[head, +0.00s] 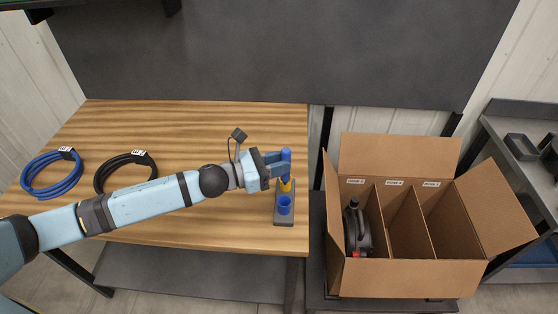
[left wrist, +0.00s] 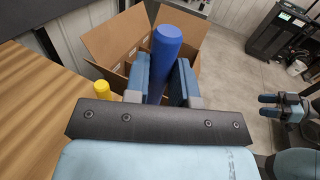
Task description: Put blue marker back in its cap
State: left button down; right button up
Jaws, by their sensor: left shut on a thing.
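My left gripper (head: 278,167) is shut on the blue marker (head: 286,155) and holds it upright above the work table. In the left wrist view the blue marker (left wrist: 166,48) stands between the two fingers. The blue cap (head: 284,204) sits upright at the front of a small dark stand (head: 284,221), its mouth facing up. The marker is above and behind the cap, apart from it; its lower end is hidden. My right gripper (left wrist: 268,105) shows only in the left wrist view, at the right edge, with a gap between its fingers and nothing in them.
A yellow marker or cap (head: 287,186) stands in the stand behind the blue cap; it also shows in the left wrist view (left wrist: 102,89). Blue (head: 50,174) and black (head: 125,171) cable coils lie left on the table (head: 190,120). A divided cardboard box (head: 400,279) stands at right.

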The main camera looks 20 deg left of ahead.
pick_arm(q)
jog(key=shift+f+b, duration=2.25)
jog(key=shift+f, duration=0.95)
jog(key=shift+f+b, duration=0.3)
jog(key=shift+f, duration=0.25)
jog(key=shift+f+b, duration=0.4)
jog(key=shift+b, duration=0.2)
jog(key=shift+f, duration=0.1)
jog(key=shift+f+b, duration=0.4)
jog(key=shift+b, duration=0.1)
jog(key=shift+f, duration=0.1)
jog(key=shift+f+b, duration=0.4)
jog(key=shift+b, duration=0.1)
